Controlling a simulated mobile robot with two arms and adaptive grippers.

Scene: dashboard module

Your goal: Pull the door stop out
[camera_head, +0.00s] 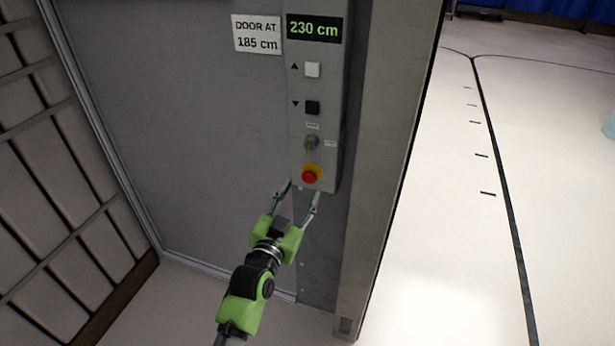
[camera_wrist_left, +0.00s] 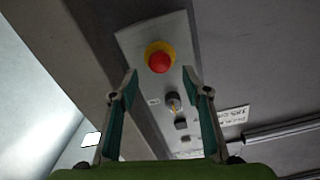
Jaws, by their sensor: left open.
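The door stop is a red round push button (camera_head: 310,176) on a yellow collar, low on a grey control panel (camera_head: 328,130). It also shows in the left wrist view (camera_wrist_left: 159,62), roughly between my two fingertips in the picture. My left gripper (camera_head: 303,189) is open and empty, its fingers pointing up just below the button in the head view. I see no contact between fingers and button, and the exact gap is hard to tell. In the wrist view my left gripper (camera_wrist_left: 160,72) has teal pads facing each other. My right gripper is not in view.
Above the button sit a key switch (camera_head: 311,143), a black down button (camera_head: 312,108) and a white up button (camera_head: 312,70). The display (camera_head: 314,28) reads 230 cm. A sign (camera_head: 257,34) reads "DOOR AT 185 cm". A wall post (camera_head: 388,150) stands right of the panel; open floor lies beyond.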

